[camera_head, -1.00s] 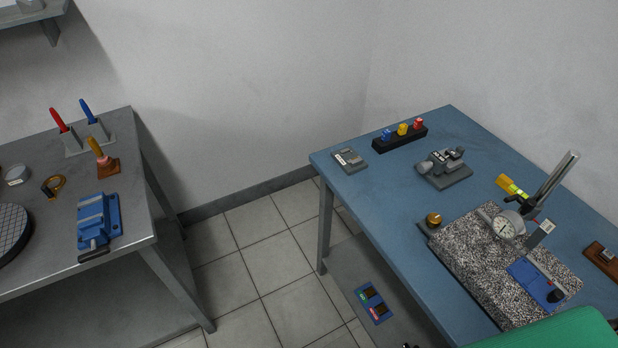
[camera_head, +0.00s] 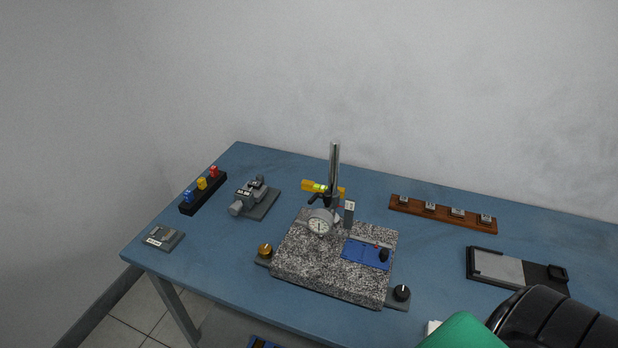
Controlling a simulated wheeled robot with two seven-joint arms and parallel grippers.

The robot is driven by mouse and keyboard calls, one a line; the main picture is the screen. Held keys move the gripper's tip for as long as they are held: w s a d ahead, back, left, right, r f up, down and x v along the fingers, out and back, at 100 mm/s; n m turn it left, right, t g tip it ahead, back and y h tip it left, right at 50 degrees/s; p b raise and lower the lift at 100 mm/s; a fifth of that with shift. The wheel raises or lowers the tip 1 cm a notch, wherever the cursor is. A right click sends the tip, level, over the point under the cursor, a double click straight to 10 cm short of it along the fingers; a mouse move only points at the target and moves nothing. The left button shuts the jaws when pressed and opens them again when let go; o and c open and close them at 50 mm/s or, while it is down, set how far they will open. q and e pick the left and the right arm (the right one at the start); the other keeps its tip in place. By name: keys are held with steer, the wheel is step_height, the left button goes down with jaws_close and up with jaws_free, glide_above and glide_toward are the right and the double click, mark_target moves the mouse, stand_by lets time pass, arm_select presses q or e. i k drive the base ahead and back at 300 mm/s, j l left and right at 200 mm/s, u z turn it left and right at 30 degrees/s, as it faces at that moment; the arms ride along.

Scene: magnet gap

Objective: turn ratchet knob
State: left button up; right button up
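Several knobs show, and I cannot tell by sight which one is the ratchet knob. A grey micrometer-like device (camera_head: 258,196) lies on a dark base plate at the left of the blue table, with a rounded grey knob (camera_head: 236,209) at its near left end. A brass knob (camera_head: 265,250) is at the left corner of the speckled granite block (camera_head: 330,277). A black knob (camera_head: 402,292) is at its right front corner. A dial gauge (camera_head: 319,222) on a steel post stands over the block. Neither of my grippers is in view.
The blue table (camera_head: 210,277) also bears a black rack (camera_head: 204,194) with coloured pieces, a small grey plate (camera_head: 163,238), a wooden block strip (camera_head: 442,214) and a black-framed tray (camera_head: 497,268). A green shape (camera_head: 463,333) and a black ribbed shape (camera_head: 555,325) cover the lower right.

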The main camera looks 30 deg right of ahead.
mark_target(234, 207)
steer(key=z, duration=0.7)
steer(key=k+j+z, duration=0.25)
steer(key=z, duration=0.25)
steer(key=k+j+z, duration=0.2)
steer(key=z, duration=0.25)
steer(key=k+l, duration=0.05)
steer(key=k, duration=0.05)
